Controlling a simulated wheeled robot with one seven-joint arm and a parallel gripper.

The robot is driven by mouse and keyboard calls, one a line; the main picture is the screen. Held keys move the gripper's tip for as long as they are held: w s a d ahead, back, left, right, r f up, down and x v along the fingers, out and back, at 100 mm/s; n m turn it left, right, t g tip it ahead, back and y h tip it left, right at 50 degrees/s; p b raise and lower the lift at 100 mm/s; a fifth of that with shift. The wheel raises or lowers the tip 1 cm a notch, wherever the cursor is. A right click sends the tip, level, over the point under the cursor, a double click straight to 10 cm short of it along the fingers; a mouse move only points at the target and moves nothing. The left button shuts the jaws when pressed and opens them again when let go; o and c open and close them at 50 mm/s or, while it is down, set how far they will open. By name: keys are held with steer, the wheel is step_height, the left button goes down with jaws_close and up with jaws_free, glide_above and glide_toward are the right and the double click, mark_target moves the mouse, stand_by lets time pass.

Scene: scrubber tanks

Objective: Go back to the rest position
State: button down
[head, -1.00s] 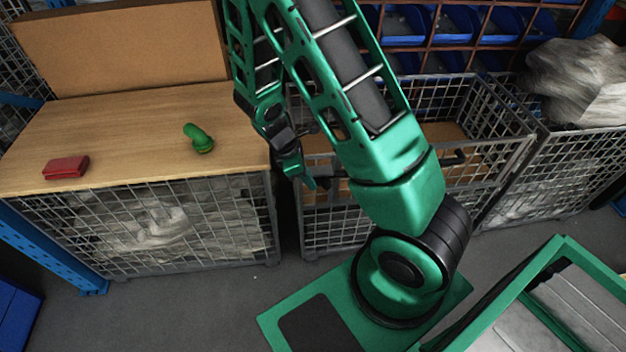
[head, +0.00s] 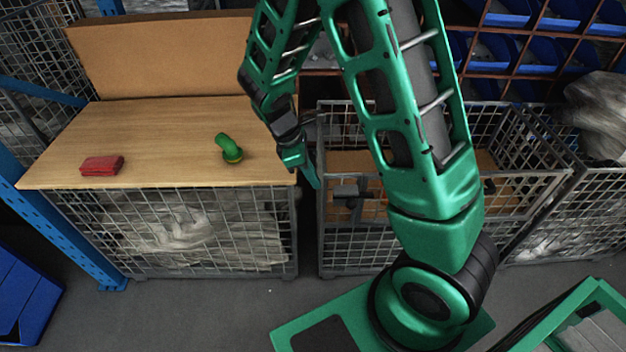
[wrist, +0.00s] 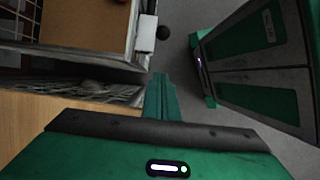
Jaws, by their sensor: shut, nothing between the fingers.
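My gripper (head: 311,175) hangs fingers down in the head view, near the gap between the wooden-topped table and the wire mesh cage to its right. In the wrist view its green fingers (wrist: 161,97) are together with nothing between them, above the grey floor. My green arm rises from its base on the right and bends down to the gripper.
A red block (head: 102,166) and a green curved object (head: 229,148) lie on the wooden table (head: 170,125). A mesh cage (head: 345,235) stands right of my gripper. Blue bins (head: 25,300) are at lower left. Grey floor (head: 220,315) lies clear in front of the table.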

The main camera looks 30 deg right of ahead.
steer(key=s+d+r+m+y, duration=0.2)
steer(key=s+d+r+m, duration=0.7)
steer(key=r, duration=0.3)
steer(key=s+d+r+m+t+y, duration=0.1)
steer(key=s+r+m, duration=0.2)
steer(key=s+m, duration=0.2)
steer(key=s+d+r+m+y, duration=0.1)
steer(key=s+m, duration=0.4)
steer(key=s, duration=0.5)
steer(key=shift+d+r+t, duration=0.4)
steer(key=shift+d+r, duration=0.1)
steer(key=shift+r, duration=0.7)
